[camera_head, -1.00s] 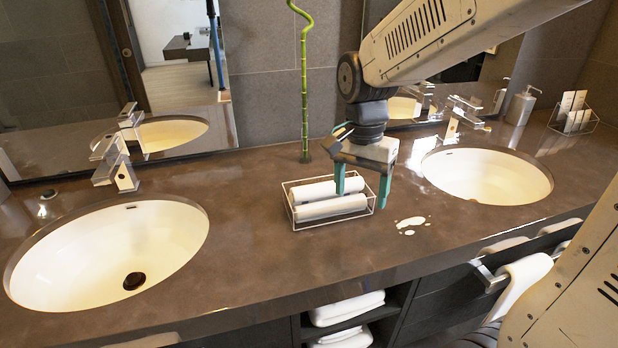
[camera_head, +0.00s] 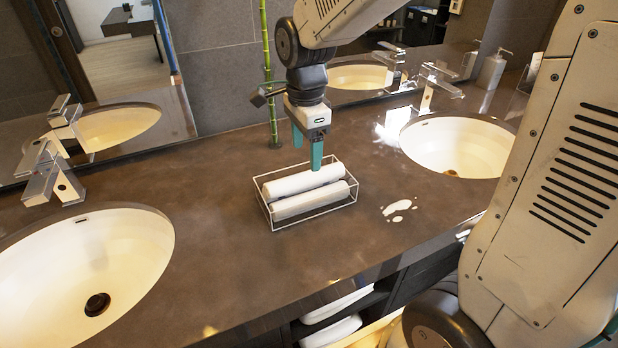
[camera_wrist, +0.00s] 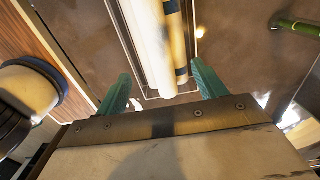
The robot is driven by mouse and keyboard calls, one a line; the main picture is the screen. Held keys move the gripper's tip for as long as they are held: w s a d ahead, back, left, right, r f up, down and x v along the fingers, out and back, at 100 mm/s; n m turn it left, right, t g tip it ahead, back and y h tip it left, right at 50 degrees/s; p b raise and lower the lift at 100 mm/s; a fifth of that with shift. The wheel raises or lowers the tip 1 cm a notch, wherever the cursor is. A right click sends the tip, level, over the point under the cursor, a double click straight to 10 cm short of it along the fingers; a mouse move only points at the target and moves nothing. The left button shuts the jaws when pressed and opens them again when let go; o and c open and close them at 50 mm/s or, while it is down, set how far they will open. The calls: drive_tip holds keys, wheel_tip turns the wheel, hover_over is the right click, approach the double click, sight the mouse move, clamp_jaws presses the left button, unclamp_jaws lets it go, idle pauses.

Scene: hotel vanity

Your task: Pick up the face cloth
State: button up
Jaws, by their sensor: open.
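Two rolled white face cloths lie side by side in a wire basket (camera_head: 313,213) on the vanity counter. In the head view the far roll (camera_head: 304,180) lies behind the near roll (camera_head: 310,200). The rolls (camera_wrist: 152,40) also show in the wrist view, ahead of and between my fingers. My gripper (camera_head: 309,158) is open and empty, pointing down above the basket's far side. In the wrist view its two green fingers (camera_wrist: 160,88) are spread apart. Whether a fingertip touches the far roll cannot be told.
A basin (camera_head: 85,270) is at the left and another (camera_head: 462,147) at the right, each with a faucet. A white spill (camera_head: 398,210) lies right of the basket. A green bamboo stalk (camera_head: 267,75) stands behind it. The counter left of the basket is clear.

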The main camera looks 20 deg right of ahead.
sight(306, 172)
wheel_tip(306, 172, down, 6)
drive_tip(key=shift+s+a+f, duration=0.1)
drive_tip(key=shift+s+f, duration=0.05)
drive_tip(key=c, duration=1.1)
